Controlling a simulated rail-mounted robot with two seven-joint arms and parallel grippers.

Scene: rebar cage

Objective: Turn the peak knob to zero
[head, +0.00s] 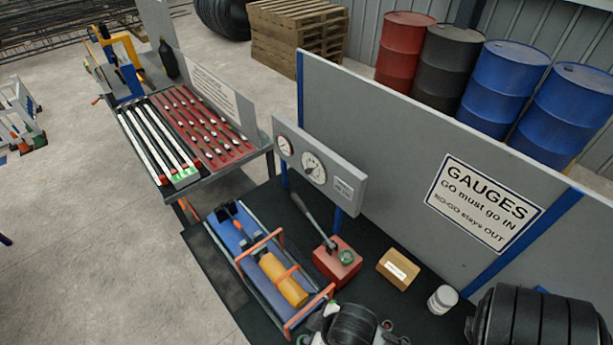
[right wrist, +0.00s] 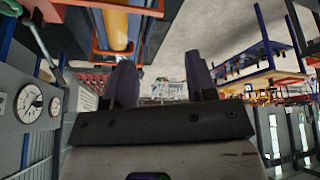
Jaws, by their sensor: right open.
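A grey gauge panel (head: 346,196) stands at the back of the dark bench, with a larger white dial (head: 314,165) and a smaller dial (head: 284,145) to its left. A small dark shape shows at the middle of the larger dial; I cannot tell the peak knob apart from the needle. In the right wrist view the larger dial (right wrist: 28,103) and smaller dial (right wrist: 55,105) are at the left edge. My right gripper (right wrist: 162,85) has its two dark fingers apart with nothing between them, away from the panel. My left gripper is not in view.
A red hand pump (head: 334,264) with a raised lever and green knob stands before the panel. A blue press (head: 232,240) with a yellow cylinder (head: 282,279) is to its left. A cardboard box (head: 398,269) and white tub (head: 442,299) stand right.

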